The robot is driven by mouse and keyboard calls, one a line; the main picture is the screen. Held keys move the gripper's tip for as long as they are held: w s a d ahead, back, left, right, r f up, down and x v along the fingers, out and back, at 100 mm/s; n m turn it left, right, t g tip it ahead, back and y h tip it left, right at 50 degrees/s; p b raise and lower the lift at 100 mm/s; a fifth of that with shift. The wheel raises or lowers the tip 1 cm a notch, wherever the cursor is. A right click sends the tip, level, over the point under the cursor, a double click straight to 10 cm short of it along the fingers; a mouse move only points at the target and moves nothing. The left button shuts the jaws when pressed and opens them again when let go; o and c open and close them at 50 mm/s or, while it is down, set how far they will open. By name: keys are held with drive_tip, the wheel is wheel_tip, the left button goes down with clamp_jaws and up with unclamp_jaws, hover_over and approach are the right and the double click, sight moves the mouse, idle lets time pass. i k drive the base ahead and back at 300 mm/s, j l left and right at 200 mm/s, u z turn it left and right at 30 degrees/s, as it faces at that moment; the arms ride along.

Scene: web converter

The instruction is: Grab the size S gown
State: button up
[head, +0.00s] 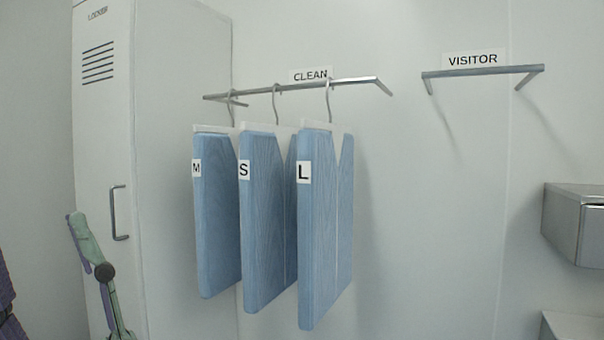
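Three blue gowns hang on hangers from the metal rail under the CLEAN sign in the head view. The size S gown (263,225) is the middle one, with a white S tag near its upper left edge. The size M gown (217,230) hangs to its left, and the size L gown (318,240) hangs close on its right and covers part of its right side. The S hanger's hook is over the rail. A pale green and purple jointed part (84,240) at lower left looks like my gripper, apart from the gowns. Its two fingertips cannot be told apart.
The CLEAN rail (300,86) is fixed to the wall. An empty VISITOR rail (485,71) is to its right. A grey locker (105,160) stands at left, its door shut. A metal box (572,225) sticks out at the right edge. The wall below the VISITOR rail is clear.

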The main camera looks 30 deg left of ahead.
sight(268, 154)
drive_tip(key=i+j, duration=0.1)
drive_tip(key=j, duration=0.2)
drive_tip(key=i+j, duration=0.1)
drive_tip(key=j, duration=0.25)
drive_tip(key=i+j, duration=0.1)
drive_tip(key=j, duration=0.2)
drive_tip(key=i+j, duration=0.1)
drive_tip(key=j, duration=0.2)
drive_tip(key=u, duration=0.05)
